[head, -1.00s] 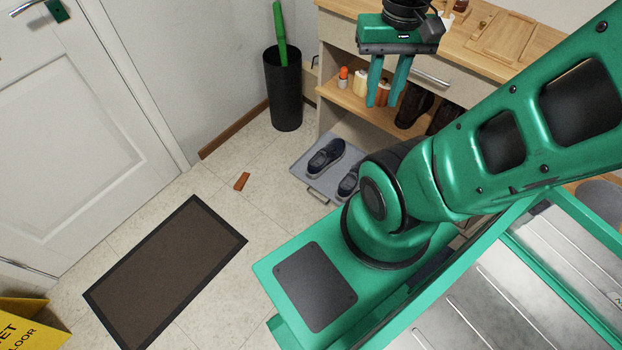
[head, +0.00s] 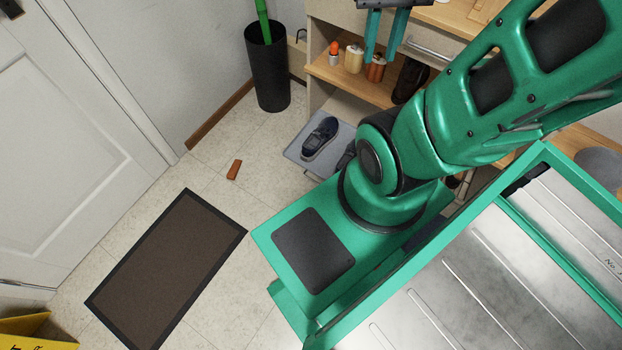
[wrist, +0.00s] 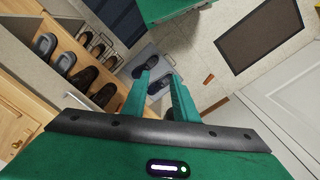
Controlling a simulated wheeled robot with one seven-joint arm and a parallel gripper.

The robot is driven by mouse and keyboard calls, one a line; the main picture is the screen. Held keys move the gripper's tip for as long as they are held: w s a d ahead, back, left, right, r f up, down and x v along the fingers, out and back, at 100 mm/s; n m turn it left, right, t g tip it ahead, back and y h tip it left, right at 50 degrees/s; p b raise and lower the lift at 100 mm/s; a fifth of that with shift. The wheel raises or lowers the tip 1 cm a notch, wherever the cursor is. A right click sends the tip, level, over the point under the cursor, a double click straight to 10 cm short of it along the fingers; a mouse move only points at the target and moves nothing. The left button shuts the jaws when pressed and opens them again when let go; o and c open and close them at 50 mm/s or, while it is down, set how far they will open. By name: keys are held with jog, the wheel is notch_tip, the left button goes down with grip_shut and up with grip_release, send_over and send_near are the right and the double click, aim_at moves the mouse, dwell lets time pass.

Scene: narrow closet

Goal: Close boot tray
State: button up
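The boot tray (head: 296,152) is a grey pull-out tray low at the bottom of the wooden shelf unit. It sticks out over the floor with dark shoes (head: 320,138) on it. My arm hides its right part in the head view. In the wrist view the tray (wrist: 138,62) shows beyond my fingers, with shoes on it. My gripper (head: 382,58) is high in front of the shelf unit, above and apart from the tray. Its two green fingers, also in the wrist view (wrist: 158,92), are spread with nothing between them.
A black bin (head: 268,75) holding a green item stands left of the shelf unit. A brown block (head: 234,169) and a dark doormat (head: 168,270) lie on the floor. A yellow sign (head: 38,330) is at lower left. Bottles (head: 354,58) stand on the shelf.

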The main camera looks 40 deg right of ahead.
jog(key=w+d+f+n+h, duration=0.1)
jog(key=w+d+f+n, duration=0.15)
jog(key=w+f, duration=0.8)
jog(key=w+d+f+n+h, duration=0.1)
jog(key=w+d+f+n, duration=0.15)
jog(key=w+f, duration=0.85)
jog(key=w+a+f+n, duration=0.1)
jog(key=w+f, duration=0.2)
jog(key=f, duration=0.7)
jog(key=w+a+f+n, duration=0.1)
jog(key=w+f, duration=0.2)
jog(key=f, duration=0.7)
jog(key=s+a+f+n, duration=0.15)
jog(key=s+f, duration=0.25)
jog(key=f, duration=0.6)
jog(key=s+a+f+n, duration=0.1)
jog(key=s+a+f, duration=0.2)
jog(key=f, duration=0.7)
jog(key=s+a+f+n, duration=0.15)
jog(key=s+f, duration=0.25)
jog(key=f, duration=0.6)
notch_tip(320, 180, down, 10)
jog(key=d, duration=0.1)
jog(key=shift+w+f+m+t, duration=0.25)
jog(key=shift+w+m+t, duration=0.1)
jog(key=shift+m+t, duration=0.05)
jog(key=shift+c, duration=0.2)
grip_shut()
